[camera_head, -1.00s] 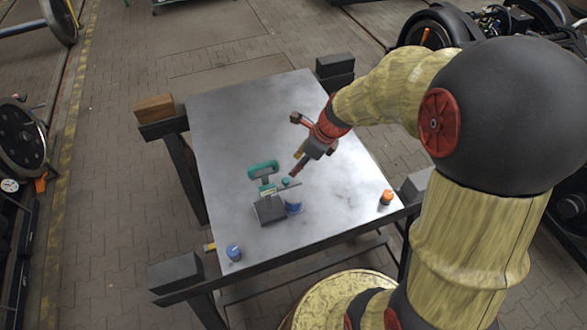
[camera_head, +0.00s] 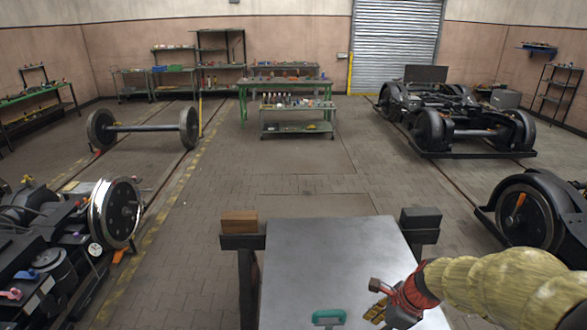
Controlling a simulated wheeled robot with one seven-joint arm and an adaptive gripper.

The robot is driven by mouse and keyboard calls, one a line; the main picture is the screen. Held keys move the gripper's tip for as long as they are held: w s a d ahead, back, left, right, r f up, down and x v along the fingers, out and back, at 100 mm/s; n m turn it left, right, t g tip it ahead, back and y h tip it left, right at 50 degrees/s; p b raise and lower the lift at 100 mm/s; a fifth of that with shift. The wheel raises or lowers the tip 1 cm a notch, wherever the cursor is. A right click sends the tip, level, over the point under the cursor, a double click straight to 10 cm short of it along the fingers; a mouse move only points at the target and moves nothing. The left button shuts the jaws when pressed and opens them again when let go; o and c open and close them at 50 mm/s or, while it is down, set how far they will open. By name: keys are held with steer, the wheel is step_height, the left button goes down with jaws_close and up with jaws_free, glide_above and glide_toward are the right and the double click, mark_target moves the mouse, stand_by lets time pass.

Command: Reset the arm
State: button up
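My arm reaches in from the right edge of the head view, over the right side of the grey metal table (camera_head: 320,255). My gripper (camera_head: 371,299) is over the table, its fingers apart, with nothing seen between them. A green-handled tool (camera_head: 328,316) shows at the bottom edge, to the left of my gripper and apart from it. The rest of that tool and the near part of the table are cut off by the frame.
A wooden block (camera_head: 239,222) and a dark block (camera_head: 421,217) sit at the table's far corners. Wheel assemblies stand left and right, with a wheelset (camera_head: 145,128) and a bogie (camera_head: 455,120) farther back. The floor (camera_head: 310,180) beyond the table is open.

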steer(key=s+a+r+n+t+h+b, duration=0.1)
steer(key=s+r+n+b, duration=0.3)
steer(key=s+n, duration=0.4)
steer(key=s+a+r+n+t+h+b, duration=0.1)
steer(key=s+r+n+b, duration=0.3)
steer(key=s+n, duration=0.5)
steer(key=n+t+h+b, duration=0.1)
steer(key=n, duration=0.4)
steer(key=shift+a+n+b, duration=0.3)
steer(key=shift+b, duration=0.1)
steer(key=shift+r, duration=0.15)
